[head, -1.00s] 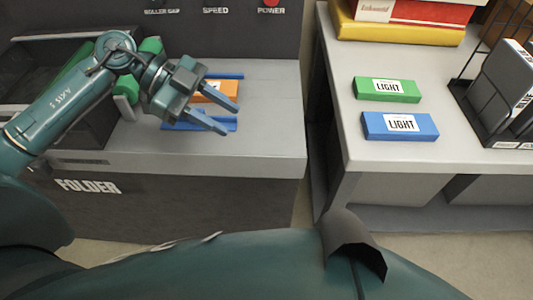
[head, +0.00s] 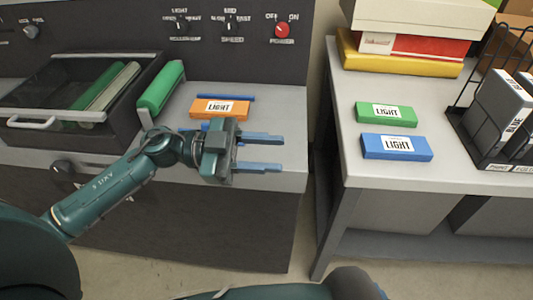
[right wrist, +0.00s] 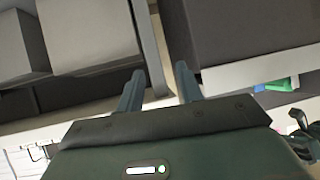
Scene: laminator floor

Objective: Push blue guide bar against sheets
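An orange pack labelled LIGHT (head: 220,109) lies on the grey ledge of the folder machine. One blue bar (head: 240,97) runs along its far side. A second blue bar (head: 206,126) lies on its near side and is mostly hidden behind my left gripper, so I cannot tell whether it touches the pack. My left gripper (head: 281,153) is open and empty, fingers pointing right, in front of the near bar. My right gripper (right wrist: 158,84) shows only in the right wrist view, open with nothing between its fingers.
A green roller (head: 160,88) and an open tray (head: 60,130) stand left of the pack. On the right table (head: 375,175) lie a green pack (head: 386,114), a blue pack (head: 397,147), stacked boxes (head: 410,46) and a wire rack (head: 470,95). A floor gap separates machine and table.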

